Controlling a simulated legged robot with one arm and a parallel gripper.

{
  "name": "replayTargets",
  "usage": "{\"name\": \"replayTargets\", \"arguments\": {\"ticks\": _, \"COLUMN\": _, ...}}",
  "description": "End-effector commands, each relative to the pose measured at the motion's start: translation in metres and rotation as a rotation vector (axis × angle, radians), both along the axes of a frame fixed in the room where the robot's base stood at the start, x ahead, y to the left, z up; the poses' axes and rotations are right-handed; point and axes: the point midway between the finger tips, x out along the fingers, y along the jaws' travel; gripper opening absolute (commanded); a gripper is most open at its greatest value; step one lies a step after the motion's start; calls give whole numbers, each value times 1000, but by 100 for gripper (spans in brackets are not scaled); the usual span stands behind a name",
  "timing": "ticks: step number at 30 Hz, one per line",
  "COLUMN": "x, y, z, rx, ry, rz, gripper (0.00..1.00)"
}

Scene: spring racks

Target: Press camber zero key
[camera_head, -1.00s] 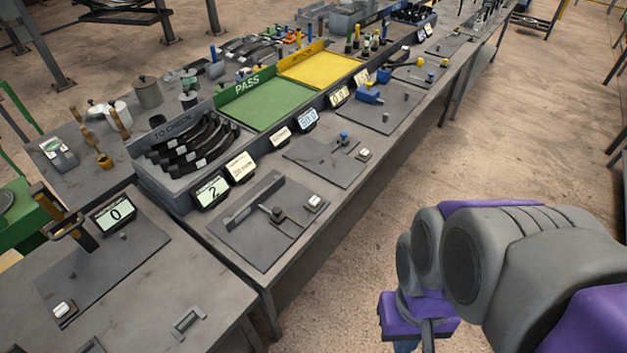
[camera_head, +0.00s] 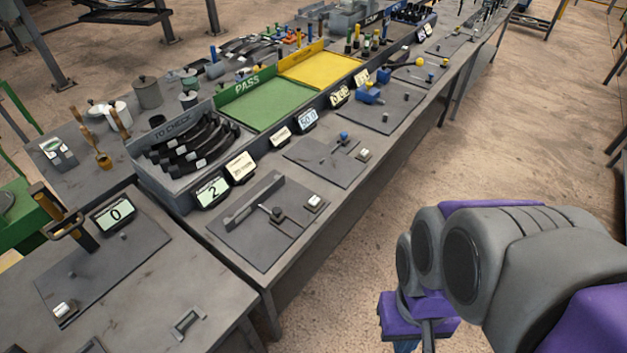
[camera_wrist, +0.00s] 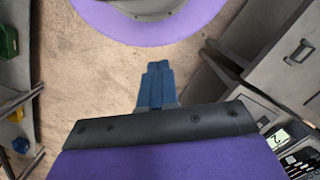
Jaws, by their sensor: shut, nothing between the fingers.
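A small white key (camera_head: 314,202) sits at the right end of a dark plate (camera_head: 240,245), which carries a straight bar and a small gauge post. The green display (camera_head: 212,192) behind that plate reads 2. Another white key (camera_head: 65,310) sits on the left plate, whose display (camera_head: 115,214) reads 0. I cannot read which key is the camber zero key. My gripper (camera_wrist: 156,82) shows in the wrist view with its blue fingers together and empty, pointing at the floor. In the head view the arm is beyond the bench's right edge, apart from the keys.
Curved dark springs lie in the TO CHECK tray (camera_head: 150,190). A green PASS tray (camera_head: 262,107) and a yellow tray (camera_head: 322,72) stand behind the plates. More plates with small fixtures continue up the bench. The floor (camera_head: 440,190) right of the bench is clear.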

Motion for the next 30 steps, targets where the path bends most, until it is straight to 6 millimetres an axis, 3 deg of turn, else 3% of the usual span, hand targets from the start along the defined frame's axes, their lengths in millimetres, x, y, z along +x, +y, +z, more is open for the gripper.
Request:
{"name": "replayTargets", "arguments": {"ticks": 15, "x": 0, "y": 0, "z": 0, "rx": 1, "ry": 0, "rz": 0, "gripper": 0}}
{"name": "replayTargets", "arguments": {"ticks": 19, "x": 7, "y": 8, "z": 0, "rx": 27, "ry": -2, "rz": -4, "gripper": 0}}
{"name": "replayTargets", "arguments": {"ticks": 23, "x": 28, "y": 32, "z": 0, "rx": 108, "ry": -16, "rz": -23, "gripper": 0}}
{"name": "replayTargets", "arguments": {"ticks": 30, "x": 98, "y": 103, "z": 7, "rx": 350, "ry": -64, "rz": -126, "gripper": 0}}
